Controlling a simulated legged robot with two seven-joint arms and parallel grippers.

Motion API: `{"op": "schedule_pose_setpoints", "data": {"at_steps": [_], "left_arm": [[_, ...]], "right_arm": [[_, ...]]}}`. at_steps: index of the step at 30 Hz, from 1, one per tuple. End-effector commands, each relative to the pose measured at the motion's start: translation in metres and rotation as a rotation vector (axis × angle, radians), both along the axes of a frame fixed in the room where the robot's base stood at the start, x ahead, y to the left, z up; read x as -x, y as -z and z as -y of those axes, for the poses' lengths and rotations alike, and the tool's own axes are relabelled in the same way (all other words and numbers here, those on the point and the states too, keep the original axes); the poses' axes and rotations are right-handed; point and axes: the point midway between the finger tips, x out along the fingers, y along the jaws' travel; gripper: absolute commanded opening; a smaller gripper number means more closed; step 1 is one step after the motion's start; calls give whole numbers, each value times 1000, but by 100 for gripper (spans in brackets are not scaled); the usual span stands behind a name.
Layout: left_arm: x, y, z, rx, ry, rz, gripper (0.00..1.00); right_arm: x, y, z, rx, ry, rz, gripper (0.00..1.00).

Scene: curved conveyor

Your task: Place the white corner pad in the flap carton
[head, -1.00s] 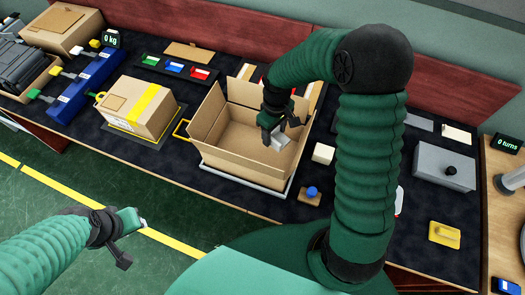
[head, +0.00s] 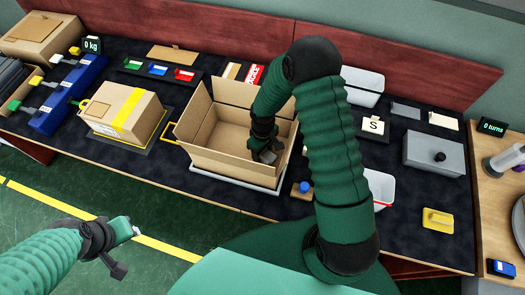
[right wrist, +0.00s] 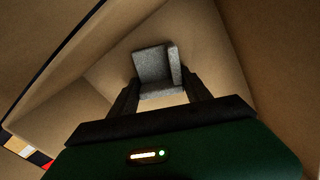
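The flap carton (head: 222,158) stands open on the table with its flaps up. My right gripper (head: 265,150) reaches down inside it, towards its right side. The white corner pad (right wrist: 155,72) shows in the right wrist view as a grey, L-shaped piece between the two fingers of my right gripper (right wrist: 160,85), which appear to touch its sides. In the head view the pad (head: 268,157) is small and shaded, low in the carton; I cannot tell whether it touches the floor. My left gripper (head: 127,249) is over the green floor, apart from everything, its fingers spread.
A taped carton (head: 122,110) stands left of the flap carton. A wooden block with a blue knob (head: 302,188) lies at its right front. A grey box (head: 435,153), a yellow block (head: 438,220) and white bins (head: 380,185) are farther right, partly behind my right arm.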

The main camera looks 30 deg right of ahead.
Motion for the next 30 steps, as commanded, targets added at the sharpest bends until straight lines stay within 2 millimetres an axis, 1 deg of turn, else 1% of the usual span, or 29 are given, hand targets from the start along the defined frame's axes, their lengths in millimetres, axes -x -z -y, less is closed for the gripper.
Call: {"op": "schedule_pose_setpoints", "data": {"at_steps": [1, 3, 4, 11, 14, 17, 20, 24, 27, 30], "left_arm": [[0, 0, 0, 0, 0, 0, 36], [0, 0, 0, 0, 0, 0, 36], [0, 0, 0, 0, 0, 0, 36], [0, 0, 0, 0, 0, 0, 36], [0, -2, 0, 0, 0, 0, 36], [0, -2, 0, 0, 0, 0, 36], [0, -4, 0, 0, 0, 0, 36], [0, -6, 0, 0, 0, 0, 36], [0, -7, 0, 0, 0, 0, 36], [0, -7, 0, 0, 0, 0, 36]], "right_arm": [[0, 0, 0, 0, 0, 0, 64], [0, 0, 0, 0, 0, 0, 73], [0, -1, 0, 0, 0, 0, 76], [0, -1, 0, 0, 0, 0, 76], [-1, -5, 0, 1, 0, 1, 76], [-2, -19, 0, 1, 0, 4, 76], [-1, -44, 1, 1, 2, 6, 76], [-1, -82, 1, 1, 2, 7, 76], [-1, -103, 0, 1, 2, 3, 76], [-1, -116, 0, 0, 0, 2, 76]]}}
